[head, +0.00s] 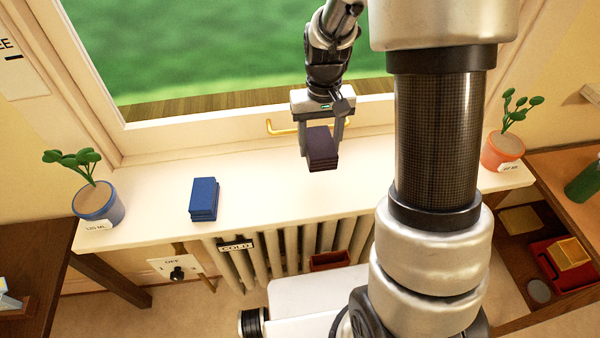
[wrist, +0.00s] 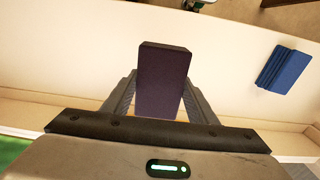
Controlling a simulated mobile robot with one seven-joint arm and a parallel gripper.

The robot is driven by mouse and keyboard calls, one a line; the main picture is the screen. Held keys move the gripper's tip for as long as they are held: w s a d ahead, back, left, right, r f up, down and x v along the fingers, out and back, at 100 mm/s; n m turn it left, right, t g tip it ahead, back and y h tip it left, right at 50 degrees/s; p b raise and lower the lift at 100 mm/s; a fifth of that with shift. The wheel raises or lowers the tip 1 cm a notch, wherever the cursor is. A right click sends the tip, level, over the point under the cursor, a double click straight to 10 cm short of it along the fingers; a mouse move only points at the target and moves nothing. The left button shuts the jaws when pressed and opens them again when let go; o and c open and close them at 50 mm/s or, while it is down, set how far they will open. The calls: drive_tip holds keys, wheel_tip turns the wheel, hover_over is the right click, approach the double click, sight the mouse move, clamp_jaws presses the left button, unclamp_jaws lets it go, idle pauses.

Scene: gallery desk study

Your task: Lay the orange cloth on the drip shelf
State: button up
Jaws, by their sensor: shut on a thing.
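My gripper (head: 321,140) is shut on a dark purple folded cloth (head: 322,157), holding it above the white windowsill (head: 262,190). In the wrist view the dark purple cloth (wrist: 163,80) sits between the two fingers. A blue folded stack, likely cloth (head: 204,197), lies on the sill to the left of my gripper. It also shows at the right of the wrist view (wrist: 285,69). I see no cloth that is plainly orange. I cannot tell which surface is the drip shelf.
A blue pot plant (head: 98,203) stands at the sill's left end and an orange pot plant (head: 502,150) at its right. A radiator (head: 290,245) is below. A red tray (head: 552,275) and a green bottle (head: 584,182) are at the right. The sill between the blue stack and my gripper is clear.

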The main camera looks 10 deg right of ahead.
drive_tip(key=shift+d+f, duration=0.1)
drive_tip(key=shift+f, duration=4.7)
drive_tip(key=o, duration=1.1)
